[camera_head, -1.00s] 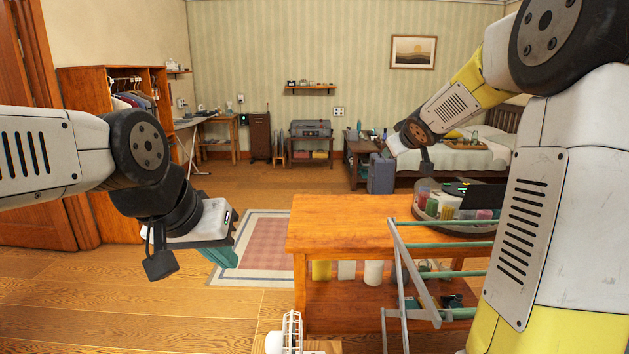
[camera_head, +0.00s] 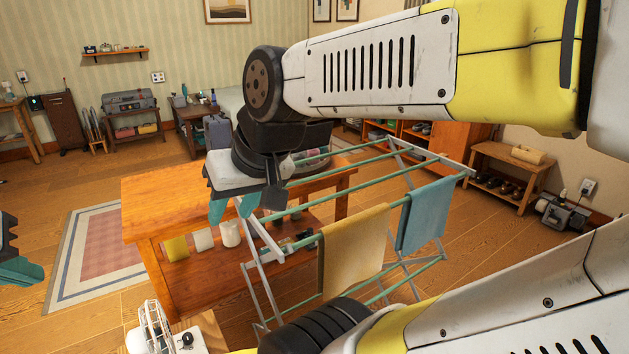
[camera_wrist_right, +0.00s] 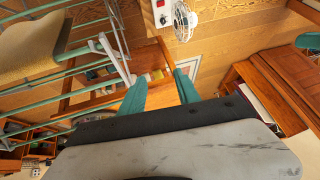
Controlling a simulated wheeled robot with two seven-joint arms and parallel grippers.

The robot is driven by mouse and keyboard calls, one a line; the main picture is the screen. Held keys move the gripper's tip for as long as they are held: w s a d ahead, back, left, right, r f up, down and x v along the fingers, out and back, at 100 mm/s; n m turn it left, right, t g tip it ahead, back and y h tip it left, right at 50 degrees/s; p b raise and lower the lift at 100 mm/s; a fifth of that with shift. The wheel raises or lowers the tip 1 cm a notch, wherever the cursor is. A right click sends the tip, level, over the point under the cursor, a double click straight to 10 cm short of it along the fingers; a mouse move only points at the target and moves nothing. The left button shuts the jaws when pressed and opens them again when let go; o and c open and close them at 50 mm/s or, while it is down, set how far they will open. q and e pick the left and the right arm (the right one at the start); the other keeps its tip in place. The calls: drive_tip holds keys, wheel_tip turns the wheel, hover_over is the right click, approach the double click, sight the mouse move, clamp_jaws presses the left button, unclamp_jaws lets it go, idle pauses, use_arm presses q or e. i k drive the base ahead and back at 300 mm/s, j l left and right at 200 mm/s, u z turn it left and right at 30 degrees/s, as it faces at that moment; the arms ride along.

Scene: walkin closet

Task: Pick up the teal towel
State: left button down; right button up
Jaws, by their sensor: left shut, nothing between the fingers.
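The teal towel (camera_head: 428,215) hangs over the right end of a folding drying rack (camera_head: 398,158) with green rods. My right gripper (camera_head: 234,206) is left of the towel, near the rack's left end, with a gap across the rack between them. Its two teal fingers are apart and empty; they also show in the right wrist view (camera_wrist_right: 160,88). The teal towel is not clearly visible in that view. My left gripper (camera_head: 20,270) is at the left edge of the head view, shut and empty, far from the towel.
A mustard towel (camera_head: 355,250) hangs on the rack beside the teal one, nearer my right gripper; it shows in the wrist view (camera_wrist_right: 30,45). A wooden table (camera_head: 150,195) stands behind the rack's left part. A shoe bench (camera_head: 510,165) is at right. A small fan (camera_wrist_right: 183,20) is nearby.

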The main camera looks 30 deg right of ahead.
sight(423, 218)
drive_tip(key=z, duration=0.4)
drive_tip(key=k+z, duration=0.1)
drive_tip(key=z, duration=0.7)
drive_tip(key=k+z, duration=0.1)
drive_tip(key=z, duration=0.3)
drive_tip(key=l+z, duration=0.1)
drive_tip(key=z, duration=0.3)
drive_tip(key=i+l+u, duration=0.25)
drive_tip(key=i, duration=0.3)
drive_tip(key=i+l+u, duration=0.25)
drive_tip(key=i+l, duration=0.3)
